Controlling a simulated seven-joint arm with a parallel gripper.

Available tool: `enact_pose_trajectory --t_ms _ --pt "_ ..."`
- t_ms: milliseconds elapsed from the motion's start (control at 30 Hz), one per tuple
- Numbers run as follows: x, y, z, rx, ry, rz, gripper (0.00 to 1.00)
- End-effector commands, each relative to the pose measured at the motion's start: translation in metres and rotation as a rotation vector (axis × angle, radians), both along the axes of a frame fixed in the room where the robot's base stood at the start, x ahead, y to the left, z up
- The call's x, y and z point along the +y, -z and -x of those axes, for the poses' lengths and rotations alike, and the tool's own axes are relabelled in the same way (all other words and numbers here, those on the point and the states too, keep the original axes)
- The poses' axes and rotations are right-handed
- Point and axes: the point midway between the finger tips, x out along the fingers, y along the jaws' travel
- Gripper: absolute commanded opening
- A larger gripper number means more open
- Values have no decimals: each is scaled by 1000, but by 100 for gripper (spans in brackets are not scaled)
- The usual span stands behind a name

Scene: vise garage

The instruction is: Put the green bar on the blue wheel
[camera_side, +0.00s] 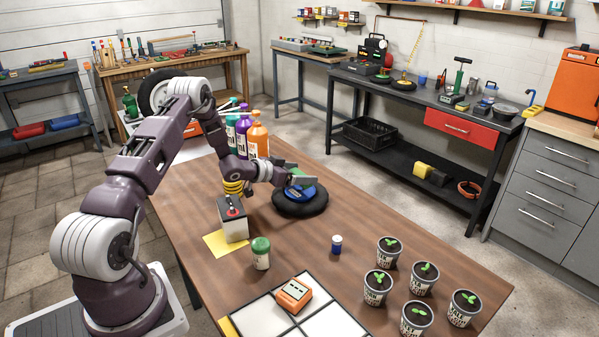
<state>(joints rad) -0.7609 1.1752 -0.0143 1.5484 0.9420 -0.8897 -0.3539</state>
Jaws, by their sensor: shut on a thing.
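The blue wheel (301,204), a black tyre with a blue hub, lies flat on the wooden table near its far edge. My gripper (302,180) is just above the wheel, its fingers pointing right in the picture. It is shut on the green bar (297,172), of which only a small green part shows at the fingers. The fingers hide the rest of the bar and part of the hub. I cannot tell whether the bar touches the wheel.
Tall bottles (257,137) stand behind my gripper. An orange device (294,294) lies on white tiles, with several potted seedlings (389,249) at right. Table right of the wheel is clear.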

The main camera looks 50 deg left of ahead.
Motion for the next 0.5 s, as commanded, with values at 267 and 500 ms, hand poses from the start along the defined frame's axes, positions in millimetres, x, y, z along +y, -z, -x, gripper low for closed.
enact_pose_trajectory --t_ms 267,500 --pt "0 4 0 0 0 0 93" --pt "0 4 0 0 0 0 100"
